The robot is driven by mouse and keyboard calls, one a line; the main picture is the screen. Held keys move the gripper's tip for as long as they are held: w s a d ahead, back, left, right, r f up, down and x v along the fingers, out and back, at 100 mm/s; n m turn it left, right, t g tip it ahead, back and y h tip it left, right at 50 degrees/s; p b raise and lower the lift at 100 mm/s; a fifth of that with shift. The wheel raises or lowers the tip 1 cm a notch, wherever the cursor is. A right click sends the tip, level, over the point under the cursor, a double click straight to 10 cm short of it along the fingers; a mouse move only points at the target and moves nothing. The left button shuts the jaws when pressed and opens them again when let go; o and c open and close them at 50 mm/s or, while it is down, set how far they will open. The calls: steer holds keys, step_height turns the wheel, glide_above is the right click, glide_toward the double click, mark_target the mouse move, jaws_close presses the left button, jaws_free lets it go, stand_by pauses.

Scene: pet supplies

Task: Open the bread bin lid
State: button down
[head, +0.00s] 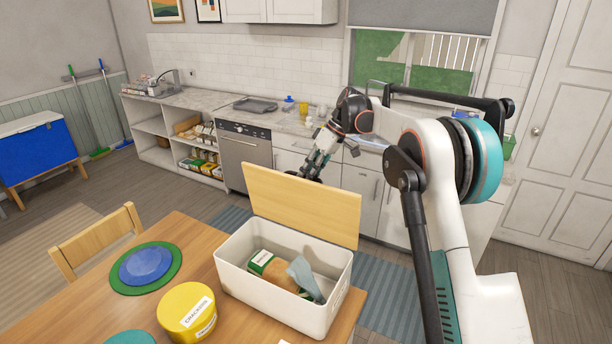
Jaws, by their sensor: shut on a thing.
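The white bread bin (270,291) stands on the wooden table with its top open. Its light wooden lid (302,205) is raised, standing roughly upright along the bin's far side. My gripper (312,173) is at the lid's upper edge, shut on it; the lid partly hides the fingertips. Inside the bin lie a green and white box (261,262), a tan item (280,273) and a grey-blue cloth-like item (303,277).
A yellow crackers tin (187,311) stands left of the bin on the table (120,307). A blue plate on a green mat (146,268) lies farther left. A chair (98,242) is at the table's left. The counter (282,121) runs behind.

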steer(key=shift+w+d+f, duration=0.35)
steer(key=shift+w+f, duration=0.05)
steer(key=c, duration=1.6)
jaws_free()
steer(key=shift+w+a, duration=0.1)
steer(key=v, duration=1.2)
steer(key=shift+r, duration=0.1)
